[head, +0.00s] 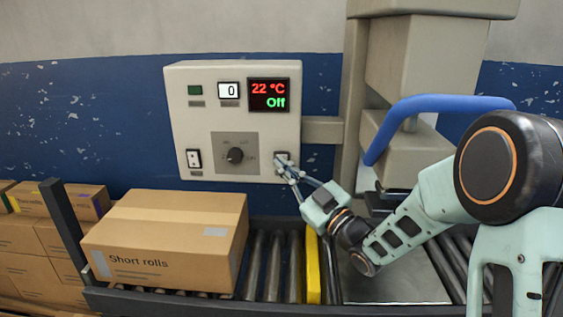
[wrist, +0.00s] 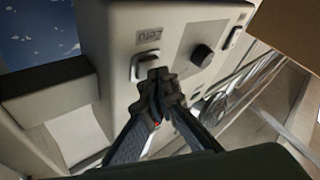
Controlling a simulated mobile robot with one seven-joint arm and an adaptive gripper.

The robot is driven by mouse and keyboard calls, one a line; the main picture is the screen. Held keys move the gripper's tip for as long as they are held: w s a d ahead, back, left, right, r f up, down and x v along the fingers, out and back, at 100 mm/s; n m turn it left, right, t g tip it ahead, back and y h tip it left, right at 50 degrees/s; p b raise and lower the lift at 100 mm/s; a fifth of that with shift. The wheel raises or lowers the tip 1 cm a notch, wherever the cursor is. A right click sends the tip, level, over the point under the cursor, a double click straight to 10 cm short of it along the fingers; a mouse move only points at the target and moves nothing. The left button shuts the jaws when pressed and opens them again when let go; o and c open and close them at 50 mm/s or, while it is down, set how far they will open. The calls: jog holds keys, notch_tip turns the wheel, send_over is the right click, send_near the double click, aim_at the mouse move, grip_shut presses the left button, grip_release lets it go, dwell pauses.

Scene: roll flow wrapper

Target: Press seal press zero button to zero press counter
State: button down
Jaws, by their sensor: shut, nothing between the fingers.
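The zero button is a pale button in a dark frame at the lower right of the control panel (head: 190,125). In the wrist view the zero button (wrist: 143,64) sits beside a label that appears to read ZERO, upside down. My gripper (head: 285,166) is shut and empty, with its fingertips right at this button, partly covering it in the head view. In the wrist view my gripper (wrist: 158,78) overlaps the button's near edge. I cannot tell whether the tips touch it. The counter display (head: 229,90) reads 0.
The panel also has a dark knob (head: 235,155), a rocker switch (head: 193,158), a green indicator (head: 195,90) and a display (head: 268,95) reading 22 °C and Off. A Short rolls box (head: 165,245) stands on the roller conveyor (head: 271,265). A blue handle (head: 440,103) is at the right.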

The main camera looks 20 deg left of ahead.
jog(key=shift+s+d, duration=0.15)
jog(key=shift+s, duration=0.4)
jog(key=s+b, duration=0.1)
jog(key=s, duration=0.1)
jog(key=s+d+b, duration=0.1)
jog(key=s, duration=0.2)
jog(key=shift+d, duration=0.1)
dwell(0.7)
